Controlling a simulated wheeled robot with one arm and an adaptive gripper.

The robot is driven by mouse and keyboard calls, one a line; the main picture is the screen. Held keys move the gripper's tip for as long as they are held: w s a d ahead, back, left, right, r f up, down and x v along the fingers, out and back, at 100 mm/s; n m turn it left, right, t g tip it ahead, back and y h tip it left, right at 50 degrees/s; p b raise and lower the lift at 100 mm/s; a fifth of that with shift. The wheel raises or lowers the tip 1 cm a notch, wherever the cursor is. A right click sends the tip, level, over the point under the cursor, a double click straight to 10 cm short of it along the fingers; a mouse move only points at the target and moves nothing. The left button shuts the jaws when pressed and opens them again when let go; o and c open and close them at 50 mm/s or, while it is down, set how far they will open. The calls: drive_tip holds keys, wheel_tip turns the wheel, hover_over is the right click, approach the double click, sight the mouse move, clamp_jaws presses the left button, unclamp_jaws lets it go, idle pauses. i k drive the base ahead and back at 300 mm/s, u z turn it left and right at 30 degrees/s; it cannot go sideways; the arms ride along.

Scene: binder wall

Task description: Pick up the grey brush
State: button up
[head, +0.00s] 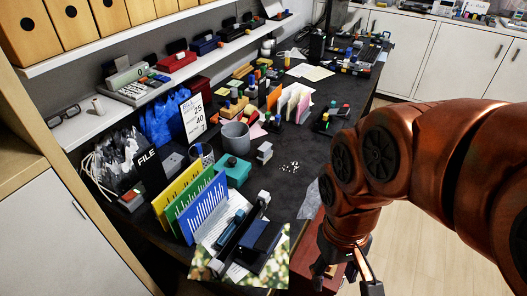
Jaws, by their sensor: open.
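I cannot surely make out a grey brush among the small items on the dark desk (282,178). My gripper (345,279) is in the lower middle right, just off the desk's right front edge, pointing down. Its dark fingers are apart, with nothing seen between them. Its lower end is partly cut off by the picture's bottom edge.
Blue, green and yellow folders (201,207) stand upright at the desk's front left. A grey cup (236,138) and a teal box (233,172) are behind them. A shelf (101,121) runs along the left wall. Wooden floor (420,255) is open at right.

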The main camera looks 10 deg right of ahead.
sight(266, 153)
drive_tip(key=z, duration=0.4)
drive_tip(key=k, duration=0.25)
drive_tip(key=u, duration=1.5)
drive_tip(key=i, duration=0.5)
